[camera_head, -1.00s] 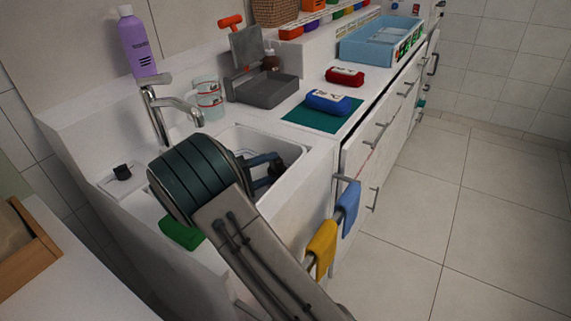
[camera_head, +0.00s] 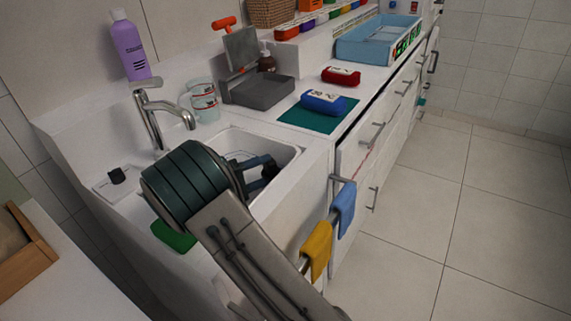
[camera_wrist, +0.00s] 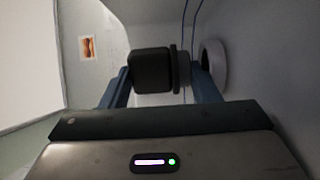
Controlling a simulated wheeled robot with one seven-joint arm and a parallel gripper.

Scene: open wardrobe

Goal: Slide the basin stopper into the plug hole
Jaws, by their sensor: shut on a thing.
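The dark, blocky basin stopper (camera_wrist: 150,70), with a round flange on its right side, is held between the blue fingers of my gripper (camera_wrist: 162,72) in the wrist view. A pale round ring, which looks like the plug hole (camera_wrist: 213,66), lies just right of it, partly behind the right finger. The stopper appears apart from the ring, though the finger hides part of the gap. In the head view my gripper (camera_head: 262,174) reaches down into the white basin (camera_head: 290,152), and my arm hides the stopper and plug hole.
A metal tap (camera_head: 160,112) stands behind the basin. Yellow (camera_head: 317,248) and blue (camera_head: 344,207) cloths hang on the front rail. The right floor is clear.

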